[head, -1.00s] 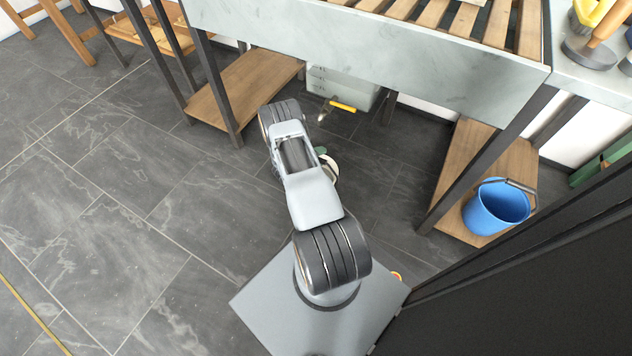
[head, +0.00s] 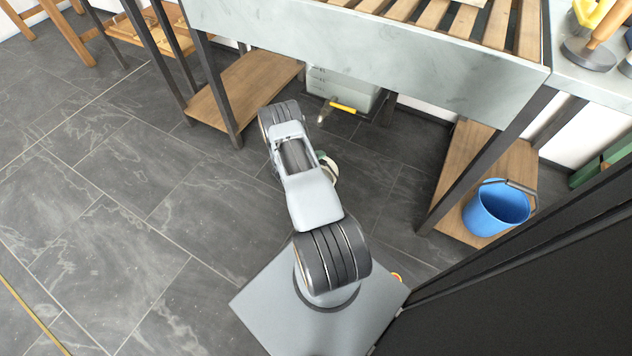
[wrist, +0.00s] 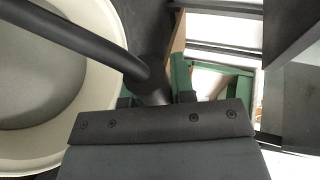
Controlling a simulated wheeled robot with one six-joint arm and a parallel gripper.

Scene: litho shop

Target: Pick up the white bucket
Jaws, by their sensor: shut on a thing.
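The white bucket fills the left of the wrist view, with its pale rim (wrist: 108,100) and grey inside showing. Its dark handle (wrist: 75,35) runs from the upper left down to my gripper (wrist: 150,85). My gripper is shut on the handle, beside the bucket's rim; the fingertips themselves are hard to make out. In the head view only a sliver of the bucket's pale rim (head: 331,172) shows past my arm, which hides the rest and my gripper.
A blue bucket (head: 497,208) stands on a low wooden shelf (head: 458,165) at the right. A long grey-sided table (head: 370,45) stands ahead. A yellow-handled tool (head: 342,107) shows beneath it near a pale box (head: 350,88). A dark panel (head: 530,280) is close at right. Floor at left is clear.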

